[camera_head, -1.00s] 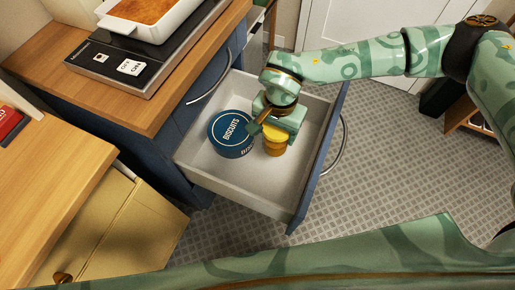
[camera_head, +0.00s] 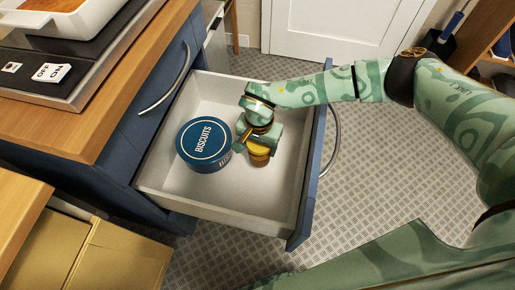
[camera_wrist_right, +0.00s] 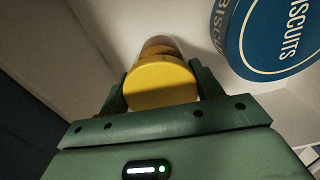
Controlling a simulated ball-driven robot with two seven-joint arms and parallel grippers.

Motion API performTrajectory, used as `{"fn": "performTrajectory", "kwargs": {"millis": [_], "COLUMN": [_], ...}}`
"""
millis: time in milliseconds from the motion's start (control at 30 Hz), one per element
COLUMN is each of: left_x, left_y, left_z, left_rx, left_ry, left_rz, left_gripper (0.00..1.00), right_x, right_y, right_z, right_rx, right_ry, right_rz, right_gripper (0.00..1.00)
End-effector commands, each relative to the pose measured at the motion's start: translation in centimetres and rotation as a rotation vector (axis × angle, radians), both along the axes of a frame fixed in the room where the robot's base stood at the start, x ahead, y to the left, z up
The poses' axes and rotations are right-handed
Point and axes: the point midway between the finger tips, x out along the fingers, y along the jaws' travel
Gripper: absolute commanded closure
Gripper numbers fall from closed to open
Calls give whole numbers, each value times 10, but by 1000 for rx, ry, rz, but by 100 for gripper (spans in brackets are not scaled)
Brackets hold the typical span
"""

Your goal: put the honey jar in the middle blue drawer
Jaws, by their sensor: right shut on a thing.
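The honey jar (camera_head: 259,153) has a yellow lid and is inside the open blue-fronted drawer (camera_head: 250,211), right of the biscuit tin. In the right wrist view, the jar's yellow lid (camera_wrist_right: 160,82) sits between my right gripper's fingers (camera_wrist_right: 158,92). My right gripper (camera_head: 257,145) is shut on the jar and reaches down into the drawer from the right. In the head view the gripper covers much of the jar. I cannot tell whether the jar's base touches the drawer floor. My left gripper is not in view.
A round blue biscuit tin (camera_head: 205,144) stands in the drawer, close to the left of the jar. The drawer's front part and right side are clear.

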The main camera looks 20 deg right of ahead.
Motion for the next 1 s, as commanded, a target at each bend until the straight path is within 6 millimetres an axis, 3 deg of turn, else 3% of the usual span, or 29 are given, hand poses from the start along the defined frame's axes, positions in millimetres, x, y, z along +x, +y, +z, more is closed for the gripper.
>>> {"fn": "performTrajectory", "kwargs": {"millis": [167, 367, 433, 500, 733, 767, 800, 833, 1000], "left_x": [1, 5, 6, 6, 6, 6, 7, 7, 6], "left_y": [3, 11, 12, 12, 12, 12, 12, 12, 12], "left_z": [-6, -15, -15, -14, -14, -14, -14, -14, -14], "left_rx": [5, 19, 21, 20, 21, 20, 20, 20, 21], "left_ry": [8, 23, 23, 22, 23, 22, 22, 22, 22], "left_rz": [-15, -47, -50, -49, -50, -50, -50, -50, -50], "left_gripper": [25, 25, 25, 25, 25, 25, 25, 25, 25], "right_x": [8, 9, 9, 10, 9, 9, 9, 9, 9], "right_y": [-5, -6, -6, -6, -6, -6, -6, -6, -6], "right_z": [-12, -44, -43, -41, -44, -45, -44, -44, -44], "right_rx": [0, 1, 0, 1, 0, -1, -1, -1, -1], "right_ry": [0, 2, -1, -3, -3, -2, -2, -2, -2], "right_rz": [-2, 0, -1, -1, -1, -1, -1, -1, 0], "right_gripper": [85, 85, 85, 100, 100, 30, 18, 13, 13]}}
